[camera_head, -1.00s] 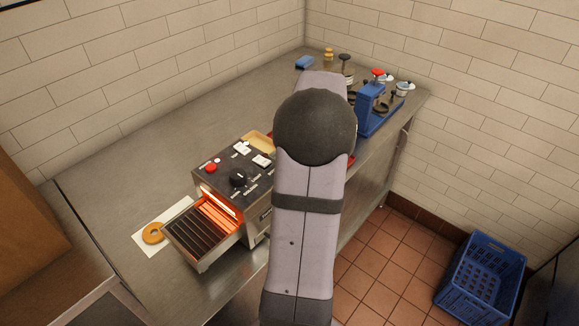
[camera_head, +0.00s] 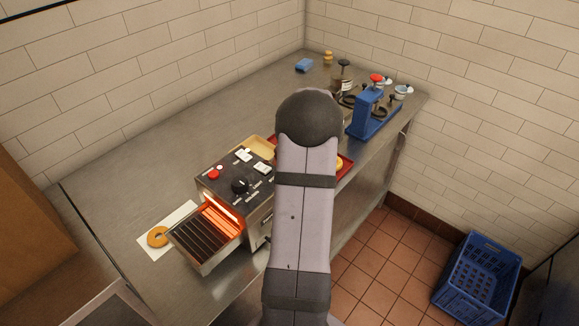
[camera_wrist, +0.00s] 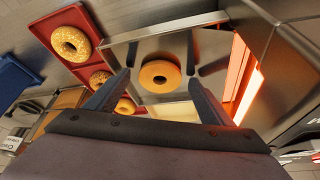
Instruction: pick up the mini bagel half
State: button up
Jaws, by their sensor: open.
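A small brown bagel half (camera_wrist: 160,76) with a round hole lies on a steel surface (camera_wrist: 135,51) in the wrist view. My gripper (camera_wrist: 159,79) is open, its two fingers on either side of that half in the picture. No contact shows, and I cannot tell the height gap. In the head view my arm hides the gripper and this half. Another brown ring-shaped piece (camera_head: 157,237) lies on white paper (camera_head: 181,214) left of the toaster in the head view.
The toaster (camera_head: 238,183) glows orange, also at the right of the wrist view (camera_wrist: 248,92). A red tray (camera_wrist: 45,42) holds a seeded bagel (camera_wrist: 70,44) and other pieces. A blue device (camera_head: 372,114) stands further back. The counter's left rear is clear.

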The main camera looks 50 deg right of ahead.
jog(key=shift+f, duration=0.1)
jog(key=c, duration=1.2)
notch_tip(320, 180, up, 10)
jog(key=b, duration=0.3)
